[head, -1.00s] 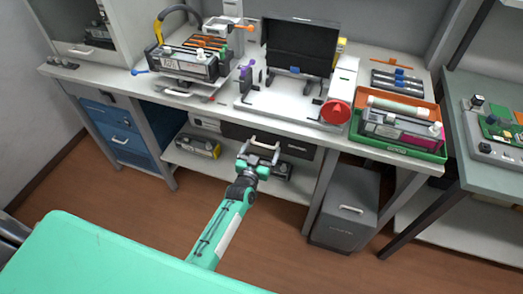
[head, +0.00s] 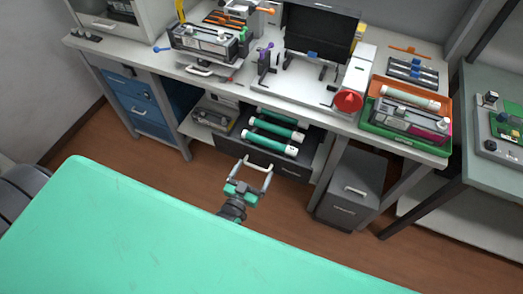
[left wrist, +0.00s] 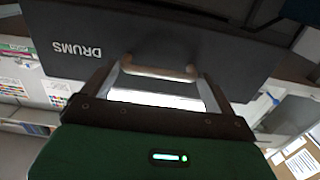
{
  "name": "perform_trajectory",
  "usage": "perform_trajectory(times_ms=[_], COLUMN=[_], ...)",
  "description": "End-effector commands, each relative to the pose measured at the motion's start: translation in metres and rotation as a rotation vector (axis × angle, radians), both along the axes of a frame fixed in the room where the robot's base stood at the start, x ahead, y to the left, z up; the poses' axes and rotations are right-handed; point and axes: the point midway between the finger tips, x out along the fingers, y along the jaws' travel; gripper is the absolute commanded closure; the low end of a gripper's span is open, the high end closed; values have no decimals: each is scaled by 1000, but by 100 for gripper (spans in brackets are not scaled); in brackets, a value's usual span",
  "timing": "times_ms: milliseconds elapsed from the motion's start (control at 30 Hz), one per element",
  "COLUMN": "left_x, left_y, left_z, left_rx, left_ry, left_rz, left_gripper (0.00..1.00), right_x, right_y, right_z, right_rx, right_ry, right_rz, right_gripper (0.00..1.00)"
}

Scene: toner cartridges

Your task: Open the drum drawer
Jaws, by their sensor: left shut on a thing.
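The drum drawer (head: 288,170) is dark grey and stands pulled out below the workbench. Several green cylinders with white ends (head: 272,142) lie inside it. My left gripper (head: 257,166) is at the drawer's front, shut on its handle. In the left wrist view the drawer front (left wrist: 200,45) reads DRUMS upside down, and the pale bar handle (left wrist: 160,72) sits between my fingertips. My right gripper is not in view.
The bench (head: 207,78) above holds a cartridge unit, a black-panelled fixture and a red cone. A green tray (head: 408,143) is at its right. A grey bin (head: 350,190) stands right of the drawer, and blue drawers (head: 142,106) are at left. The brown floor in front is clear.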

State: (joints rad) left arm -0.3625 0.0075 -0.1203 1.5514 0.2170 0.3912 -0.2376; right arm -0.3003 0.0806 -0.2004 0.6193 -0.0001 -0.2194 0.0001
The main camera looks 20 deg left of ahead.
Motion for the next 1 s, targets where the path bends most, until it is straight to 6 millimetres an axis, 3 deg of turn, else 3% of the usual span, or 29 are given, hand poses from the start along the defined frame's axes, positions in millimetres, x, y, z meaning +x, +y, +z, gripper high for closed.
perform_trajectory(times_ms=[33, 200, 400, 967, 1000], left_x=[-14, -46, -68, -78, -78], left_y=[-4, -3, -3, -3, -3], left_z=[1, 1, 0, -1, -1], left_rx=[-6, -7, -8, -7, -7], left_ry=[6, 4, 4, 3, 3], left_rz=[-5, -5, -6, -6, -6], left_gripper=[51, 51, 51, 51, 2], right_x=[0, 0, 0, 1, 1], right_y=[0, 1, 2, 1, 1], right_z=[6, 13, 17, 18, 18], right_rx=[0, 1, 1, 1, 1], right_ry=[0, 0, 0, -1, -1], right_rz=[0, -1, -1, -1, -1], right_gripper=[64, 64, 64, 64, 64])
